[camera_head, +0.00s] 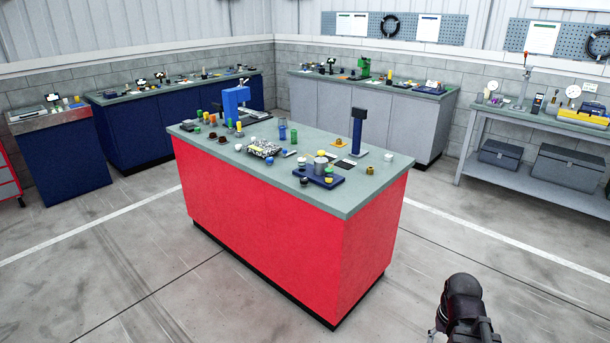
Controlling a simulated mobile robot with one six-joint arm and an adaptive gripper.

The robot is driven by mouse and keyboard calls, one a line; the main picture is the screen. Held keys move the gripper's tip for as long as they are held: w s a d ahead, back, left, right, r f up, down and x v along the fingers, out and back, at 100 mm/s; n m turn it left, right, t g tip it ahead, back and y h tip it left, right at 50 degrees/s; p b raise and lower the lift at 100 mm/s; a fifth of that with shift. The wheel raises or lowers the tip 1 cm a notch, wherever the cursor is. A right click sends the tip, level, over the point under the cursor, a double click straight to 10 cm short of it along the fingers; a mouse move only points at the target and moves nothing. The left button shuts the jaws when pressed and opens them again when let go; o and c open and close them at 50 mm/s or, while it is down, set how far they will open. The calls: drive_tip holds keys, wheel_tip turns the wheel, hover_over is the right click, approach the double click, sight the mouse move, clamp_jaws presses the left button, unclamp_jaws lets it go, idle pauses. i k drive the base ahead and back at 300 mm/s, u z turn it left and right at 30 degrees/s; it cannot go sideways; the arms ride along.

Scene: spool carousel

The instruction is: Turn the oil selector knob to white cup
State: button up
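I cannot pick out the oil selector knob for sure at this distance. On the red workbench (275,223), near its front right corner, a dark blue plate (337,183) carries a silver cylinder (320,165) and small yellow and whitish pieces. I cannot tell whether one of these is the knob or the white cup. A dark part of my arm shows at the bottom right, over the floor and apart from the bench. No gripper fingers can be made out, and the arm's end is not visible.
A blue machine (235,101) and a dark blue post (358,130) stand on the crowded red bench. Navy cabinets (133,132), grey cabinets (375,118) and a grey table (535,118) line the walls. The concrete floor (440,240) right of the bench is clear.

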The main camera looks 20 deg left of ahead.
sight(304, 180)
drive_tip(key=u, duration=0.4)
drive_tip(key=i, duration=1.2)
drive_tip(key=u, duration=0.6)
